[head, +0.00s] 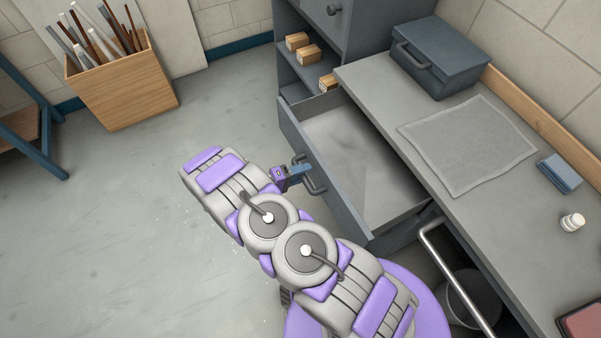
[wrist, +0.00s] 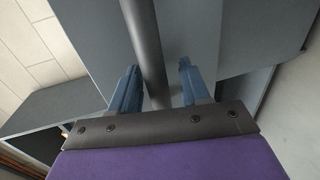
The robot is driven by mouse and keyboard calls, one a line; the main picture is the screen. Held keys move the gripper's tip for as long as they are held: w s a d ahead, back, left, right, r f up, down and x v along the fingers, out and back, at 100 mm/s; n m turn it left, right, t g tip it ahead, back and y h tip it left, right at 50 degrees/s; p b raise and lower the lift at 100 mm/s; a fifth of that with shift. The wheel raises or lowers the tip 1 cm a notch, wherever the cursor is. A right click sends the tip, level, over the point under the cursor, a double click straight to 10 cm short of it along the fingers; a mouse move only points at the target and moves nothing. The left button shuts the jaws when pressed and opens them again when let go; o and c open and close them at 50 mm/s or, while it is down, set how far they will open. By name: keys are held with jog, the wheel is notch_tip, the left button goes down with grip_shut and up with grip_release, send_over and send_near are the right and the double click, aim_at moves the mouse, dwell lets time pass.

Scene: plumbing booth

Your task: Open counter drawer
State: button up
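The counter drawer (head: 352,153) is pulled well out from under the grey counter, and its inside looks empty. Its dark bar handle (head: 314,178) is on the front panel, and it also shows in the wrist view (wrist: 143,45). My gripper (head: 300,170) is at the handle. In the wrist view, the two blue fingers of my gripper (wrist: 158,82) stand apart with the handle bar between them. A gap shows between the bar and the right finger; the left finger is close to the bar. The head view shows only part of the fingers.
The grey counter (head: 385,85) holds a dark toolbox (head: 440,60), a grey cloth (head: 468,143), a blue block (head: 559,172) and a white bottle (head: 572,222). A metal rail (head: 458,280) and bucket (head: 470,300) are below. A wooden bin of pipes (head: 125,90) stands left; floor between is clear.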

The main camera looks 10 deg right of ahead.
jog(key=p+v, duration=0.2)
jog(key=v, duration=1.5)
jog(key=shift+a, duration=0.25)
jog(key=shift+w+f, duration=0.1)
jog(key=w+a+r+m+t+y, duration=0.1)
jog(key=w+a+r+t+y, duration=0.3)
jog(key=w+r, duration=0.55)
jog(key=w+a+r+m+t+y, duration=0.15)
jog(key=w+r+y, duration=0.45)
jog(key=w, duration=0.6)
notch_tip(320, 180, up, 17)
jog(key=s+n+y, duration=0.1)
jog(key=n+y, duration=0.1)
jog(key=y, duration=0.6)
jog(key=s+d+m+g+h, duration=0.1)
jog(key=s+d+g, duration=0.3)
jog(key=s+d, duration=0.5)
jog(key=s+d+r+m+g+h, duration=0.1)
jog(key=s+d+g, duration=0.3)
jog(key=s+d, duration=0.6)
jog(key=s+d+m+g+h, duration=0.1)
jog(key=s+d+g, duration=0.3)
jog(key=s, duration=2.5)
jog(key=d, duration=0.5)
jog(key=shift+d+r+g, duration=0.35)
